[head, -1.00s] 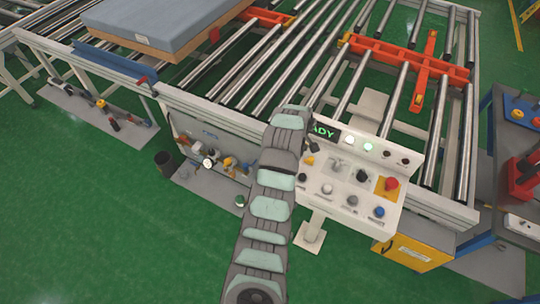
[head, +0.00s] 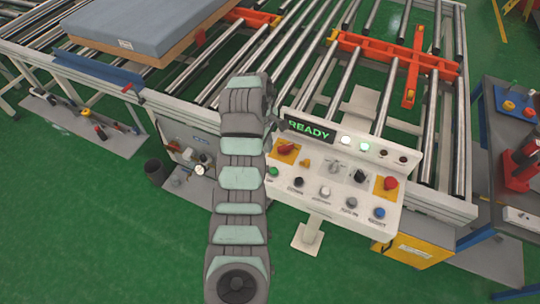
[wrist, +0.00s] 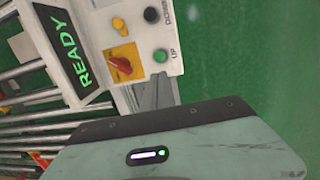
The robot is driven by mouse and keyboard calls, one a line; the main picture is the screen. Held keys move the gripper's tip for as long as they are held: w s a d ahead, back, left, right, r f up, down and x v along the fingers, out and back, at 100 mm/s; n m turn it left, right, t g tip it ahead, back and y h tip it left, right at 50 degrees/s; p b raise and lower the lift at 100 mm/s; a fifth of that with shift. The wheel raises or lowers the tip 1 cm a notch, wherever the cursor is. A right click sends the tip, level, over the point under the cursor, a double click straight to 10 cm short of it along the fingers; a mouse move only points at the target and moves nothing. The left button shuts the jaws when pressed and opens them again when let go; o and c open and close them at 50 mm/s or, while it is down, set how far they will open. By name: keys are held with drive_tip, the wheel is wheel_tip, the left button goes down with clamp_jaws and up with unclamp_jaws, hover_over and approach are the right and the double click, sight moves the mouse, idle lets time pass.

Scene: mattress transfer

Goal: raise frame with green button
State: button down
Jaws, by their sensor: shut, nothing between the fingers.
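The green button (wrist: 160,56), labelled UP, is on the white control panel (wrist: 104,22) in the wrist view. It also shows at the panel's left edge in the head view (head: 272,171), beside my arm. My gripper (wrist: 157,84) is shut and empty; its grey fingertips appear just below the green button in the wrist view. I cannot tell whether they touch the panel. In the head view my arm hides the gripper. An orange-red frame (head: 395,53) lies among the rollers at the upper right.
The panel's display (head: 310,130) reads READY. A red knob (wrist: 123,64) on a yellow plate and a black button (wrist: 151,15) are near the green button. A grey mattress (head: 150,22) lies on the rollers at the upper left. A tool cart (head: 500,130) stands at the right.

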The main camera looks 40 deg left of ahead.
sight(273, 170)
drive_tip(key=f, duration=0.4)
drive_tip(key=w+f+p, duration=0.1)
drive_tip(key=f, duration=0.6)
drive_tip(key=shift+w+d+f+p, duration=0.25)
drive_tip(key=shift+d+f+p, duration=0.1)
drive_tip(key=shift+f, duration=0.65)
